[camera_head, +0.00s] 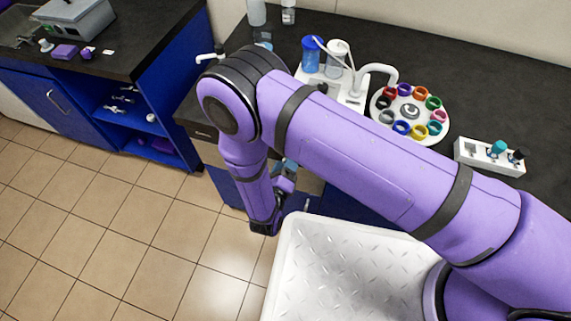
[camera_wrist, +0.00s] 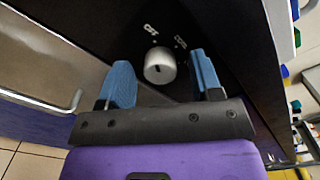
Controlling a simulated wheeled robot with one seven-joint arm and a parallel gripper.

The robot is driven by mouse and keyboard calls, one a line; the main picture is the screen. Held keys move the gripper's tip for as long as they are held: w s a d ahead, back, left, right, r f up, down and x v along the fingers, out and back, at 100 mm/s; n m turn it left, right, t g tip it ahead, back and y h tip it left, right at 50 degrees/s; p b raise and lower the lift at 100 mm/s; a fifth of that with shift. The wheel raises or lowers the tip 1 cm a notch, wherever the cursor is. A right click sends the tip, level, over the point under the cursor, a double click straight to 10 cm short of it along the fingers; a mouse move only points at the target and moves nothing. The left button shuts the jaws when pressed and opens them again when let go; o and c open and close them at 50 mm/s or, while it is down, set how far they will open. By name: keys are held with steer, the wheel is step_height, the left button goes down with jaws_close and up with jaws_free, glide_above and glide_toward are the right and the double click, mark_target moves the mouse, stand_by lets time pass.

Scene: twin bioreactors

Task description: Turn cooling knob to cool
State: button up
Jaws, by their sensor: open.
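The cooling knob (camera_wrist: 160,66) is a round silver-grey knob on a black panel (camera_wrist: 105,28) in the wrist view. White markings show on the panel just above it, one reading like "OFF" and another too small to read. My gripper (camera_wrist: 163,78) is open, with one blue finger on each side of the knob and gaps between them. I cannot tell how deep the fingertips reach. In the head view my gripper (camera_head: 284,180) hangs low at the front of the counter, partly hidden by my arm, and the knob is out of sight.
A dark counter (camera_head: 490,75) holds a round white carousel (camera_head: 411,112) of coloured rings, blue and clear vessels (camera_head: 311,54), and a white box (camera_head: 490,157) with knobs. A blue shelf unit (camera_head: 140,108) stands left. A metal handle (camera_wrist: 45,101) runs left of the knob. Tiled floor is clear.

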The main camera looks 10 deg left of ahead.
steer(key=shift+c, duration=0.4)
steer(key=c, duration=0.8)
steer(key=shift+c, duration=0.2)
steer(key=shift+m, duration=0.3)
steer(key=m, duration=1.1)
steer(key=o, duration=0.9)
